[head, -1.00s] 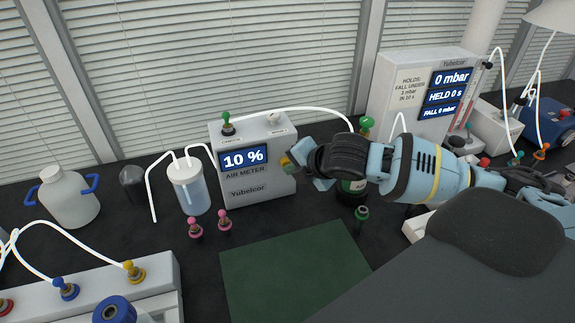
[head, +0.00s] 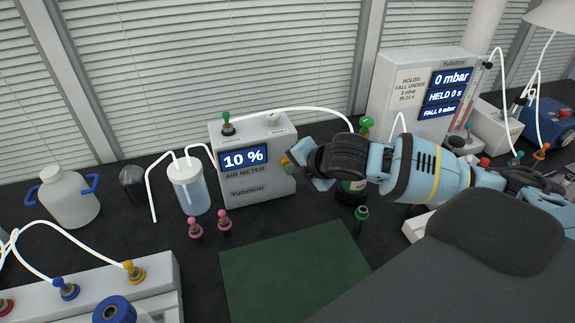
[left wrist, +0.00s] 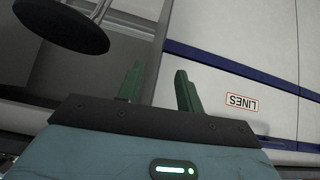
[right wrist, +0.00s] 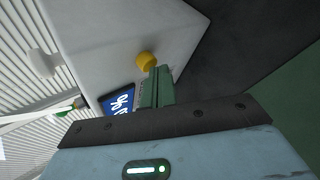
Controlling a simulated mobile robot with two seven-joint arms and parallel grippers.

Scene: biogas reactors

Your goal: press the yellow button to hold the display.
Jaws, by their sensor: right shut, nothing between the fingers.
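The air meter (head: 262,192) is a pale box on the dark bench, with its display (head: 243,159) reading 10 %. The yellow button (head: 284,161) is on its right side in the head view. It also shows as a round yellow knob on a grey face in the right wrist view (right wrist: 146,61). My right gripper (right wrist: 161,72) is shut and empty, its fingertips right at the button's edge; I cannot tell whether they touch it. In the head view the right gripper (head: 293,166) reaches in from the right. My left gripper (left wrist: 158,78) is open and empty, away from the meter.
Pink-topped plugs (head: 224,221) stand in front of the meter, and a liquid-filled bottle (head: 190,191) with tubes is left of it. A white tube (head: 300,109) arches behind. A pressure box (head: 410,105) stands at the back right. A green mat (head: 290,275) lies clear in front.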

